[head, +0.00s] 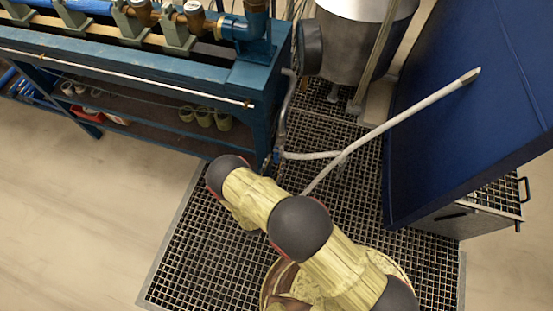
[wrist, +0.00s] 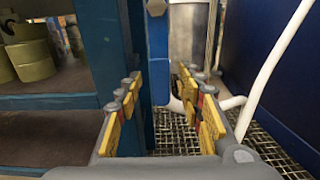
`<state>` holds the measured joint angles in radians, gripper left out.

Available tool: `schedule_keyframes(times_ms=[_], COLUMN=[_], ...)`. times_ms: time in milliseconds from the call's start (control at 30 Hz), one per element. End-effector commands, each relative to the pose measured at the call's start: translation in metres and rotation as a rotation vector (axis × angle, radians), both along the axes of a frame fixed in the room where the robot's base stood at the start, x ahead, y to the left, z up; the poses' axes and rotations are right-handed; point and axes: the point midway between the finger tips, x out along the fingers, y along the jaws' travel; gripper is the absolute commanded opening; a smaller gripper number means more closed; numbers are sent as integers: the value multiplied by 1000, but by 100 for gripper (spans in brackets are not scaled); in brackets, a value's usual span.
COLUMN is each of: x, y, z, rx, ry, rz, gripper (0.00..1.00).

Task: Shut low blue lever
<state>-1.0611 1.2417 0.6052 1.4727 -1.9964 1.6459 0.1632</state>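The low blue lever (wrist: 158,62) appears in the wrist view as a narrow upright blue bar with a round bolt (wrist: 156,8) near its top. My gripper (wrist: 160,82) is open, with one yellow-padded finger on each side of the bar in the picture. I cannot tell whether the bar is between the pads or just beyond them, and no contact is clear. In the head view, a small blue part (head: 276,157) shows by the pipe joint beside the bench corner, possibly the lever's fitting. My arm hides my gripper there.
A blue bench (head: 262,100) with shelves stands at the left. A pale pipe (head: 400,120) rises to the right past a steel tank (head: 355,50). A large blue panel (head: 470,110) closes the right side. Floor grating (head: 200,240) lies below. Green cups (wrist: 32,58) sit on a shelf.

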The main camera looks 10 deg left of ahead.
Motion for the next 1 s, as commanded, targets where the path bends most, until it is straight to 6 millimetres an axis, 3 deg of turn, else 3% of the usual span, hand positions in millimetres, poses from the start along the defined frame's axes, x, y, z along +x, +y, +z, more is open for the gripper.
schedule_keyframes(times_ms=[200,500,1000], x=[20,22,22], y=[-2,-2,-2], z=[-1,0,0], rx=[-1,-1,-1], ry=[1,1,1], rz=[0,0,0], gripper=[38,38,10])
